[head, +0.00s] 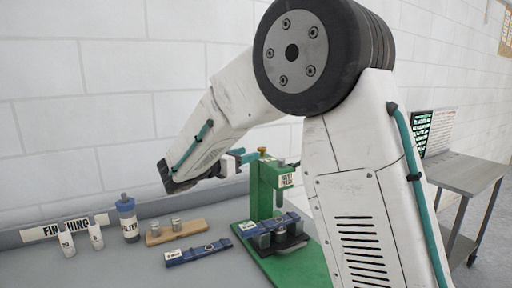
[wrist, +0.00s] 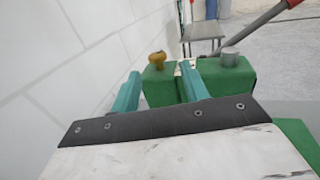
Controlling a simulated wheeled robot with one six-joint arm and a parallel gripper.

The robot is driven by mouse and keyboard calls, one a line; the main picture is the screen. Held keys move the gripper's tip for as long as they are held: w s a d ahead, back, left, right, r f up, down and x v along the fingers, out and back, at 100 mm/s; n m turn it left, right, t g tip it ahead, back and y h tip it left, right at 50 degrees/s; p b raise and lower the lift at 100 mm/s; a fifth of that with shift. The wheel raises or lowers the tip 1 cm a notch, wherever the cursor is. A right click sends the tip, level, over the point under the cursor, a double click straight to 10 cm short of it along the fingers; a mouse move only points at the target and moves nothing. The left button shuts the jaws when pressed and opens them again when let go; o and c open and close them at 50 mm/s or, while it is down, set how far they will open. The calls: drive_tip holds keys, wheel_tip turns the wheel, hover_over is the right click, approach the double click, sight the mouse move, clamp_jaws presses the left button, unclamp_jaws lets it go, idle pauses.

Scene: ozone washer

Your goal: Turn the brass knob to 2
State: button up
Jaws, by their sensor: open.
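The brass knob (wrist: 157,59) sits on top of the green press in the wrist view, just beyond the left fingertip. It also shows as a small brass piece on top of the press in the head view (head: 262,151). My gripper (wrist: 160,88) has teal fingers spread apart, with nothing between them. In the head view my gripper (head: 243,157) is beside the top of the green press (head: 262,190), on its left. The knob's markings, including any 2, are too small or hidden to read.
A grey metal knob (wrist: 229,56) stands on the press to the right of the brass one. On the bench are a blue filter bottle (head: 128,218), white bottles (head: 96,233), a wooden block with metal pieces (head: 176,232) and a blue bar (head: 197,252). A white wall is close on the left.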

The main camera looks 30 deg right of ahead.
sight(259, 150)
drive_tip(key=shift+w+d, duration=0.25)
drive_tip(key=x, duration=0.7)
drive_tip(key=shift+d, duration=0.1)
drive_tip(key=c, duration=0.9)
